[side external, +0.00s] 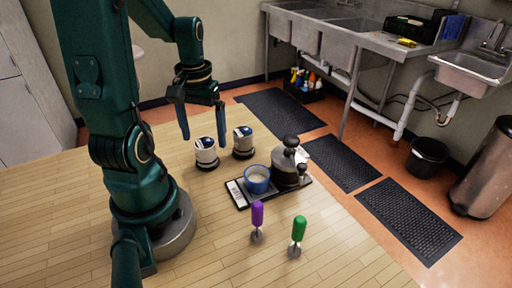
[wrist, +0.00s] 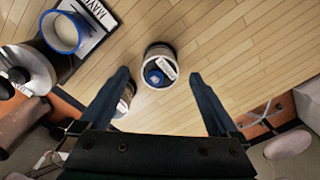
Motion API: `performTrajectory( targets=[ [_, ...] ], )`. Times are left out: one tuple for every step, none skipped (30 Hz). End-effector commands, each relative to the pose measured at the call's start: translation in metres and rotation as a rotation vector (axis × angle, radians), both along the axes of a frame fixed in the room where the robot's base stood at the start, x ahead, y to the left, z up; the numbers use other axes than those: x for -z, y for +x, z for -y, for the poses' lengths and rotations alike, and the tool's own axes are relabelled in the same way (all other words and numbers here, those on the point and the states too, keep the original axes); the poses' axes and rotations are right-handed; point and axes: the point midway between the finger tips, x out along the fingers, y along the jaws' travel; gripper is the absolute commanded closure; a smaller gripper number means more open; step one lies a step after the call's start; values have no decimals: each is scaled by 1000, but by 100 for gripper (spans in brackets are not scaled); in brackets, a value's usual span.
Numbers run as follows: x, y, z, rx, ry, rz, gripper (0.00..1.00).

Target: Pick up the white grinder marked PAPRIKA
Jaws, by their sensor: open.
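Two white grinders with dark tops and dark bases stand upright on the wooden table. One (side external: 206,154) is at the left in the side view, the other (side external: 243,142) just right of it and farther back. Their names are too small to read, so I cannot tell which is PAPRIKA. My gripper (side external: 204,138) is open and empty, pointing down above the left grinder. In the wrist view, that grinder (wrist: 158,70) shows between the fingertips, with a white label on its dark top. The other grinder (wrist: 126,98) is partly hidden behind the left finger.
A dark tray (side external: 238,193) right of the grinders holds a blue cup (side external: 257,180) with pale contents and a dark, round-topped object (side external: 288,163). A purple-handled tool (side external: 257,216) and a green-handled tool (side external: 298,231) stand in front. The table's left side is clear.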

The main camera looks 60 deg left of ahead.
Motion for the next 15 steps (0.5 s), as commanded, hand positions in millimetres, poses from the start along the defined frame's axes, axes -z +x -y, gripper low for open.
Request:
performTrajectory(
  targets=[
    [4, -1, 1, 0, -4, -3, 3],
    [6, 0, 1, 0, -2, -2, 3],
    [9, 0, 0, 0, -2, -2, 3],
    [12, 0, 0, 0, -3, -3, 3],
    [15, -1, 1, 0, -4, -4, 3],
    [20, -1, 1, 0, -4, -4, 3],
    [24, -1, 1, 0, -4, -4, 3],
    [27, -1, 1, 0, -4, -4, 3],
    [32, -1, 1, 0, -5, -5, 3],
    [35, -1, 1, 0, -4, -4, 3],
    [38, -1, 1, 0, -4, -4, 3],
    [41, -1, 0, 0, -4, -4, 3],
    [44, 0, 0, 0, -3, -3, 3],
    [46, -1, 0, 0, -3, -3, 3],
    [48, 0, 0, 0, -1, -1, 3]
  ],
)
